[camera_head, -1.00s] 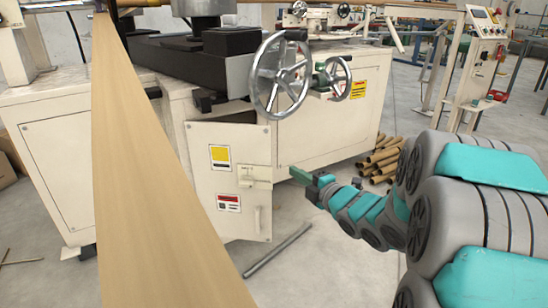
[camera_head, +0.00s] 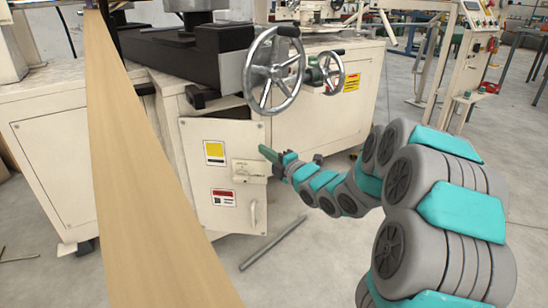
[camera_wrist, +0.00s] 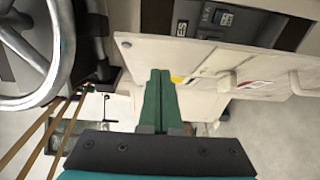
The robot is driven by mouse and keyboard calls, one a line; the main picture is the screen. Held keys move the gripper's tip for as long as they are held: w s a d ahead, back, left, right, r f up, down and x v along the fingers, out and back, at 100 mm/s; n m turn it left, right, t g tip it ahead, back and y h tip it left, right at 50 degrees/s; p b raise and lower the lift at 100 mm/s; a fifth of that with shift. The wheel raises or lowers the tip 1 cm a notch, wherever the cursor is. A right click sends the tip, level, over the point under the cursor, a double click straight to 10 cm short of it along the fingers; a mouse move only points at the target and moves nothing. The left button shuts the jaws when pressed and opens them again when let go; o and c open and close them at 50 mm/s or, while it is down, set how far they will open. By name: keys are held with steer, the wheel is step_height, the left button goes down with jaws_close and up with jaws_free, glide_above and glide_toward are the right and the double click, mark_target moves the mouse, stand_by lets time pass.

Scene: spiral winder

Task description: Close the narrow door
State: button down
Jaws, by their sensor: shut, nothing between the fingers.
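The narrow door (camera_head: 220,160) is a cream panel with a yellow label, a red-and-white label, a latch (camera_head: 248,170) and a handle (camera_head: 253,213). It seems to stand ajar, angled out from the winder's cabinet. In the wrist view the door (camera_wrist: 205,60) spans the upper right, with dark fittings beyond its edge. My gripper (camera_head: 267,153) is shut and empty, its green fingertips at the door's right edge, above the latch. In the wrist view the fingertips (camera_wrist: 160,75) point at the panel; I cannot tell whether they touch it.
A large chrome handwheel (camera_head: 274,72) juts out above the door, with a smaller handwheel (camera_head: 327,72) beside it. A long tan strip (camera_head: 140,180) crosses the left foreground. A metal bar (camera_head: 272,243) lies on the floor below the door. Floor to its right is partly clear.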

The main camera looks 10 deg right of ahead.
mark_target(260, 141)
steer(key=shift+w+d, duration=0.35)
steer(key=shift+w, duration=0.4)
steer(key=shift+w+d, duration=0.35)
steer(key=shift+w, duration=0.4)
steer(key=shift+w, duration=0.1)
